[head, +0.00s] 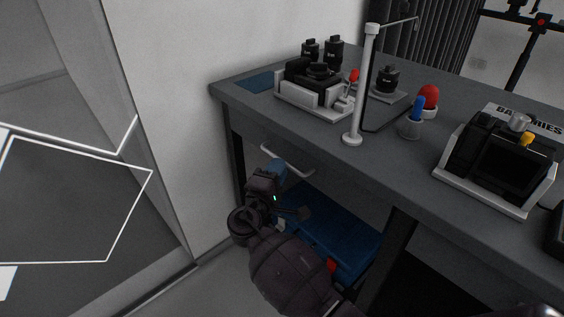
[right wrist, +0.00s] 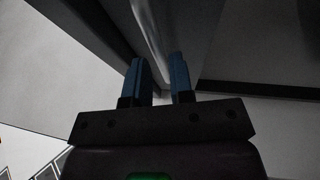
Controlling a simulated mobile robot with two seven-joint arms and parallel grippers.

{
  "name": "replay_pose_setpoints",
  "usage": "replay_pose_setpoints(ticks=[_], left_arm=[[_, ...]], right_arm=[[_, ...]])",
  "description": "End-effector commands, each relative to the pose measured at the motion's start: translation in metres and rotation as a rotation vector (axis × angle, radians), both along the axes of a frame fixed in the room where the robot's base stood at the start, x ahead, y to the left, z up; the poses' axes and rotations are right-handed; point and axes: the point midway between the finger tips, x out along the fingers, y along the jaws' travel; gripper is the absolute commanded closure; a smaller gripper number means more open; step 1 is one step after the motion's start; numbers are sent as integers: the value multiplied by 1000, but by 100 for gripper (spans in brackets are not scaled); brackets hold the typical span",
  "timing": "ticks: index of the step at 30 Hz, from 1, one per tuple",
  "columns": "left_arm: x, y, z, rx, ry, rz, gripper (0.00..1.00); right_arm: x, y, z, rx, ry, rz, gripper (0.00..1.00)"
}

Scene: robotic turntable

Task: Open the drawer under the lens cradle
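The pale bar handle (head: 291,164) is on the drawer under the grey workbench's front edge, at its left end. The drawer front is dark and looks closed. The lens cradle (head: 322,92) is probably the black-and-white device on the bench above it. My right gripper (head: 278,166) is at the handle, its blue fingers against or just beside it. In the right wrist view its fingers (right wrist: 159,75) stand a little apart, with the pale handle (right wrist: 152,28) running between or just beyond them. I cannot tell whether they press on it. My left gripper is not in view.
A white post (head: 364,90) stands near the bench's front edge. A blue bin (head: 335,235) is below. A wall is at left.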

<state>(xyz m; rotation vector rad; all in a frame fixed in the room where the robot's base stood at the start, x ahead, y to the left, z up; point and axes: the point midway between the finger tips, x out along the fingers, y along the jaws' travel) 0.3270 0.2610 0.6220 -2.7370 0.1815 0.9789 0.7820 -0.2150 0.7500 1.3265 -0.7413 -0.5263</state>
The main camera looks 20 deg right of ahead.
Motion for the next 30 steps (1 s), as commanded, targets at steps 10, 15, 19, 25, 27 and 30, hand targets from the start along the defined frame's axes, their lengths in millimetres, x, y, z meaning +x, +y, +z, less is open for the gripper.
replay_pose_setpoints(ticks=[10,15,19,25,27,30], left_arm=[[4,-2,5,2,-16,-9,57],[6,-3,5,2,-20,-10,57],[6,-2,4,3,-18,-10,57],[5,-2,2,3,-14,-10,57],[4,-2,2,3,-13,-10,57],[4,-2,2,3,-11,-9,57]], right_arm=[[20,-22,5,0,2,1,78],[21,-22,5,0,2,1,78],[21,-22,5,0,2,1,80],[21,-22,5,0,2,1,100],[21,-22,5,0,2,1,100],[20,-22,5,0,2,1,100]])
